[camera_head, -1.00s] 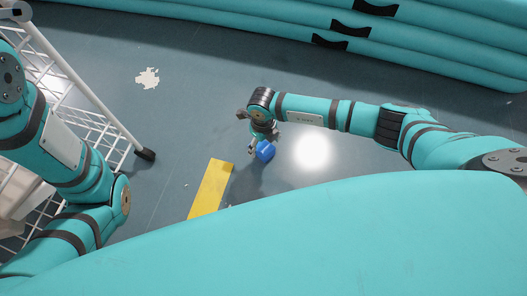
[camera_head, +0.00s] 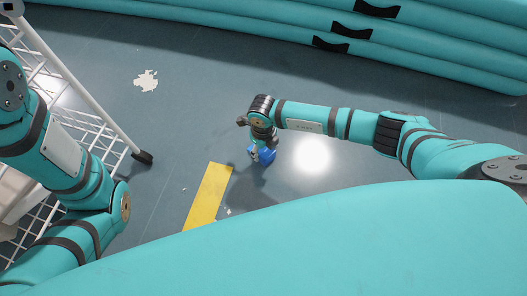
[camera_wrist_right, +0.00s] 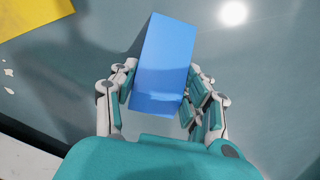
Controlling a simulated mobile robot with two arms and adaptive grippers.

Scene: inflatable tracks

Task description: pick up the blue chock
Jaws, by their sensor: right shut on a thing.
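The blue chock (camera_head: 267,155) is a plain blue block, low over the floor in the middle of the head view. In the right wrist view the chock (camera_wrist_right: 165,62) lies between the two fingers, and its far end sticks out beyond them. My right gripper (camera_head: 258,149) reaches down onto it and is shut on it; it also shows in the right wrist view (camera_wrist_right: 158,95). I cannot tell whether the chock touches the floor. My left arm comes in at the left edge, but its gripper is out of view.
A yellow strip (camera_head: 208,196) lies on the grey floor left of the chock. A white wire rack (camera_head: 85,90) stands at the left. A teal inflatable wall (camera_head: 300,25) runs along the back. Pale patches (camera_head: 146,80) mark the floor. The floor behind the chock is clear.

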